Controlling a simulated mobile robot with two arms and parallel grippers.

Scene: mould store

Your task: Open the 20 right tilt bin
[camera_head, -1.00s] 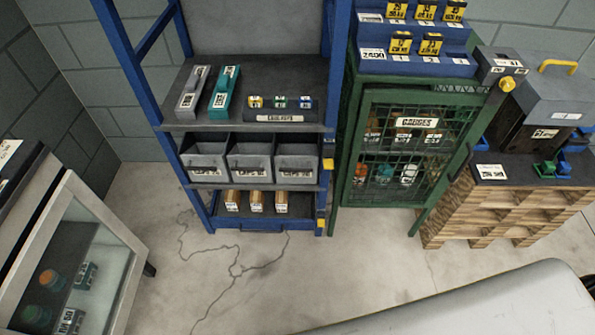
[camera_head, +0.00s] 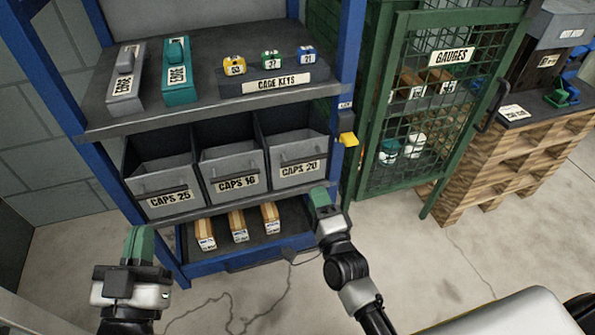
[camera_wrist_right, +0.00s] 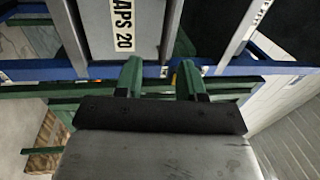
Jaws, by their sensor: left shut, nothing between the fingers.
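The CAPS 20 tilt bin (camera_head: 296,172) is the rightmost of three grey bins on the blue rack's middle shelf. Its dark upper opening shows, and its front stands much like its neighbours'. In the right wrist view its front (camera_wrist_right: 140,48) and label lie just beyond my fingers. My right gripper (camera_head: 321,196) is at the bin's lower right, by the shelf edge. Its two green fingers (camera_wrist_right: 160,80) are apart with nothing between them; contact with the bin cannot be told. My left gripper (camera_head: 140,243) is shut and empty, in front of the rack's lower left.
The CAPS 16 bin (camera_head: 234,180) and CAPS 25 bin (camera_head: 166,196) stand to the left. A yellow piece (camera_head: 348,139) sticks out from the right rack post. The green mesh gauge cage (camera_head: 433,110) is close on the right. Boxes (camera_head: 238,226) lie on the shelf below.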

